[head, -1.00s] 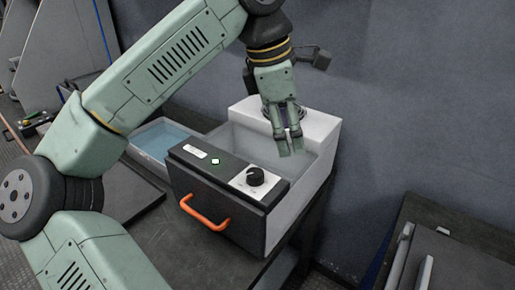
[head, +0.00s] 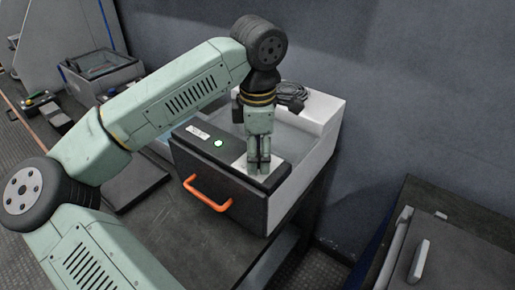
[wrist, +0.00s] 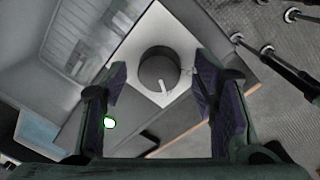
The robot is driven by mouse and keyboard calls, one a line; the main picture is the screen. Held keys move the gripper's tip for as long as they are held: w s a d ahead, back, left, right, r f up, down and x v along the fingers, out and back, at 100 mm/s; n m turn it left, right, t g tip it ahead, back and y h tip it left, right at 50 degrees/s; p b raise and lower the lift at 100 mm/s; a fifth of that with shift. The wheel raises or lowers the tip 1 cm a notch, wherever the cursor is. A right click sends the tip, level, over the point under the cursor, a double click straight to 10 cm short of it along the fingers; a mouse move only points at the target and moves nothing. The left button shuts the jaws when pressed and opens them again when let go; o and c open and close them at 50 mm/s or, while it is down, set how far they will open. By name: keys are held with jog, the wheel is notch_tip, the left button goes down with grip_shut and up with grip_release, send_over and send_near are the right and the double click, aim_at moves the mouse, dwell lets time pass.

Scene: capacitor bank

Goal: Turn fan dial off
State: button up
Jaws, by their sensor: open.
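The fan dial is a round dark knob (wrist: 159,70) on a white plate (wrist: 150,45), seen in the wrist view between my two fingers. My gripper (wrist: 160,105) is open, with one finger on each side of the knob and gaps visible; I cannot tell whether either finger touches it. In the head view my gripper (head: 258,170) points down over the white plate and hides the knob. The plate is on the dark front panel (head: 212,160) of a white box (head: 300,195). A small green light (head: 218,143) glows on the panel.
An orange handle (head: 207,193) sticks out from the panel's front. The box stands on a dark bench (head: 190,235) against a grey wall (head: 420,90). Another dark cabinet (head: 460,230) is at the right. A coiled cable (head: 293,93) lies on the box's back.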

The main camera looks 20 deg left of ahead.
jog(key=shift+f, duration=0.1)
jog(key=shift+c, duration=0.5)
jog(key=c, duration=1.1)
